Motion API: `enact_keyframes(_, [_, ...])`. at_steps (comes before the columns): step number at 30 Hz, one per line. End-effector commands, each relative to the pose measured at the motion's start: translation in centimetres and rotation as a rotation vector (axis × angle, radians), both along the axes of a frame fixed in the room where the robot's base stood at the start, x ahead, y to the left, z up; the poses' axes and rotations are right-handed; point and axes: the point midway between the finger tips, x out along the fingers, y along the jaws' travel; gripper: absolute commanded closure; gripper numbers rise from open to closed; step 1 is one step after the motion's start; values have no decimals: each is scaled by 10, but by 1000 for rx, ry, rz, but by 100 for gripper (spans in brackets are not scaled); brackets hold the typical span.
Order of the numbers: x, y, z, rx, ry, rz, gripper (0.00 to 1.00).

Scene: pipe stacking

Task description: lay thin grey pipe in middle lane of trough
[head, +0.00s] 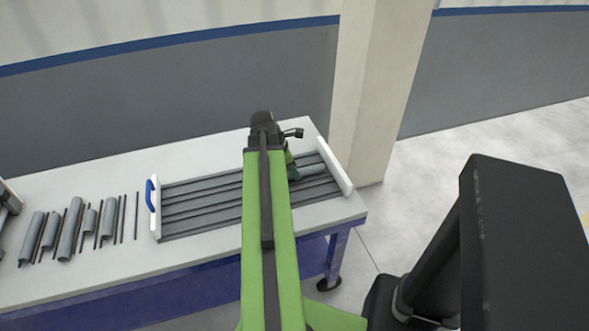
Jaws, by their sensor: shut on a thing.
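The trough (201,204) lies on the table, with long grey lanes running left to right, white end walls and a blue handle at its left end. My gripper (293,172) is over the right part of the trough, mostly hidden behind my green arm. It is shut on a grey pipe (313,171), whose short visible length sticks out to the right over the trough near the right end wall. The pipe's other end is hidden, and I cannot tell whether it touches a lane. The visible lanes left of my arm look empty.
Several grey pipes (71,229) and thin dark rods (122,218) lie in a row on the table (100,277) left of the trough. A beige pillar (375,80) stands close behind the table's right end. Floor is open at the right.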

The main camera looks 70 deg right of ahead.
Motion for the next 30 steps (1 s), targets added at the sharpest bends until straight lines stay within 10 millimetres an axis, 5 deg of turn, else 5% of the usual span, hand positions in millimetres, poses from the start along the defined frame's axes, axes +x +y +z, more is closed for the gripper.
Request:
enact_keyframes(9, [0, 1, -6, 3, 0, 0, 100])
enact_keyframes(10, [0, 1, -6, 4, -1, 0, 70])
enact_keyframes(15, [0, 2, -5, 5, -1, 0, 48])
enact_keyframes(17, [1, 2, -2, 5, -1, 0, 47])
enact_keyframes(30, [28, 24, 93, 0, 0, 2, 47])
